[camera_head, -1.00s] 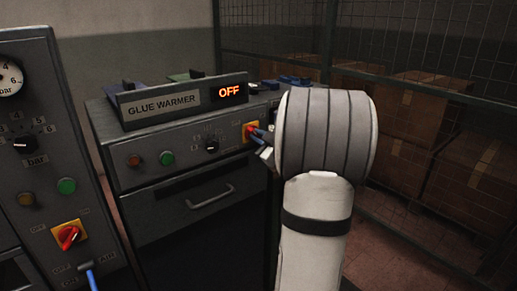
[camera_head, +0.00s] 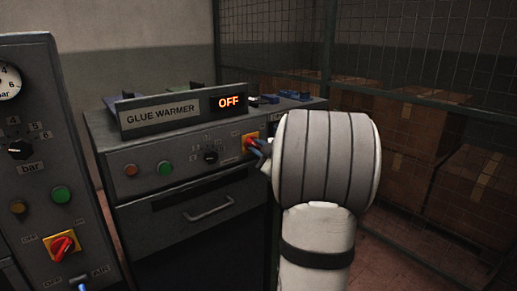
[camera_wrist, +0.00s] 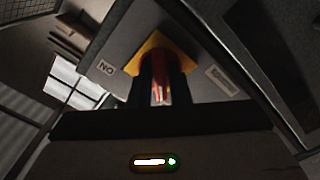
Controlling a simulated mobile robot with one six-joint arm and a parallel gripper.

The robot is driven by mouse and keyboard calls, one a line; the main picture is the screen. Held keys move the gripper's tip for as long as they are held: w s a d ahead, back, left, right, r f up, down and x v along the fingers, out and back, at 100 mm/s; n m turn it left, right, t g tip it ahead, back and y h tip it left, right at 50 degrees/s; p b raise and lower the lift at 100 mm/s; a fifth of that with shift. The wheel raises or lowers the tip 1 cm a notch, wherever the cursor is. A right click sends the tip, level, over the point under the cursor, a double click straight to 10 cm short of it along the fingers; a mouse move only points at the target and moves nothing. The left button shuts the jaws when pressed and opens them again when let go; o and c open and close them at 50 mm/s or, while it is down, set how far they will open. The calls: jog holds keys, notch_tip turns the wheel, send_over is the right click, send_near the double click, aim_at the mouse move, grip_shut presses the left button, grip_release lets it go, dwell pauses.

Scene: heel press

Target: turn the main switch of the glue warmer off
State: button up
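The glue warmer (camera_head: 190,200) is a grey cabinet. The display on its top panel reads OFF in lit orange letters. Its main switch (camera_head: 248,140), a red handle on a yellow plate, sits at the right of the front face. My gripper (camera_head: 259,151) is at the switch and partly covers it. In the wrist view, the red handle (camera_wrist: 157,88) shows between the two dark fingers, in front of the yellow plate (camera_wrist: 150,47). An ON label is to the left, and a second label, unreadable, to the right. I cannot tell whether the fingers press on the handle.
A round knob (camera_head: 210,155) and two buttons are left of the switch. Another machine panel (camera_head: 40,150) with a gauge and its own red switch (camera_head: 62,245) stands at the left. A mesh fence (camera_head: 430,60) with cardboard boxes behind it is at the right.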

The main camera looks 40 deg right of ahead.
jog(key=o, duration=0.3)
jog(key=shift+o, duration=0.2)
jog(key=s, duration=0.8)
jog(key=shift+d, duration=0.15)
jog(key=shift+w, duration=0.1)
